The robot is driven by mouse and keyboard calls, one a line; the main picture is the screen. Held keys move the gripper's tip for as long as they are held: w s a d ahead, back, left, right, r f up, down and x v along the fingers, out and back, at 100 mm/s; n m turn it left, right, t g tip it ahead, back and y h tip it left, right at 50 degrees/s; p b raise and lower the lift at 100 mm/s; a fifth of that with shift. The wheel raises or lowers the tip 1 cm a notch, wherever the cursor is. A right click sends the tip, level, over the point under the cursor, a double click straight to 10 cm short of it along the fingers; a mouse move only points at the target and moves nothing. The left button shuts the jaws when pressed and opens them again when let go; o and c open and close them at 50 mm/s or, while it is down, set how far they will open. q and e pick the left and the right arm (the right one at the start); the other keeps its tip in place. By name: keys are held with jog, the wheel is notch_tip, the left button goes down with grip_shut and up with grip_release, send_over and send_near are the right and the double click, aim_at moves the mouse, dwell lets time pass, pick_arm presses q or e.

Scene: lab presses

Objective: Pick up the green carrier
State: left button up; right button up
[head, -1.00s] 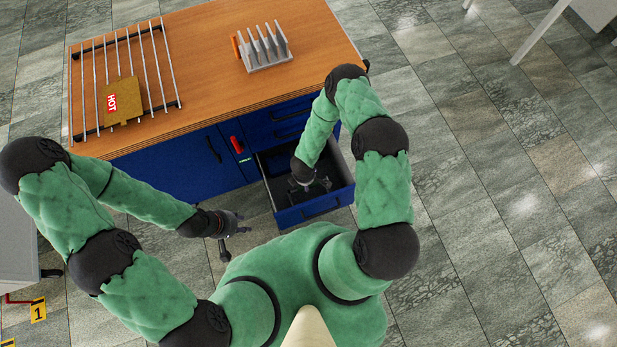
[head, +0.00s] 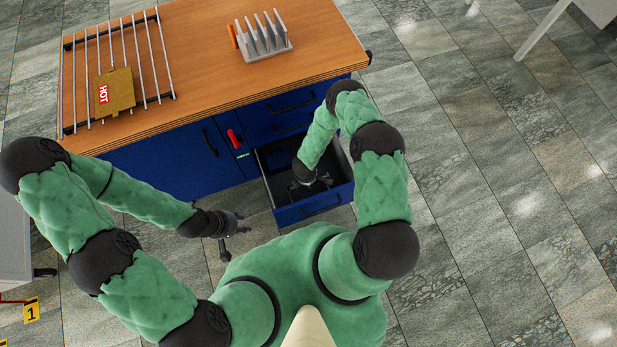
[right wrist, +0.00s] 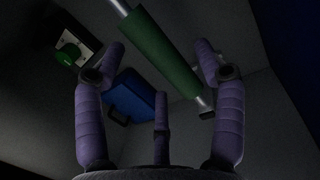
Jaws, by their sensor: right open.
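A green bar (right wrist: 162,52) with bare metal ends lies diagonally in the right wrist view. It seems to be the green carrier; its full shape is not clear. My right gripper (right wrist: 160,62) is open, its three purple fingers spread around the bar's line, with the bar beyond them and no clear grip. In the head view my right gripper (head: 308,184) is down inside the open drawer (head: 314,206), and the arm hides the carrier. My left gripper (head: 232,226) hangs empty left of the drawer, with its fingers apart.
A blue block (right wrist: 135,98) with a black handle and a box with a green round part (right wrist: 69,51) lie in the drawer. Drawer walls are close around. On the bench (head: 200,70) are a wire rack (head: 148,60), a HOT sign (head: 115,92) and a slotted stand (head: 266,50).

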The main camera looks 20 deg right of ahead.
notch_tip(320, 180, down, 3)
jog(key=shift+w+d+f+b, duration=0.1)
jog(key=shift+w+d+b, duration=0.05)
jog(key=shift+b, duration=0.45)
grip_shut()
jog(key=shift+r, duration=0.2)
notch_tip(320, 180, up, 10)
jog(key=p, duration=0.4)
jog(key=shift+p, duration=0.3)
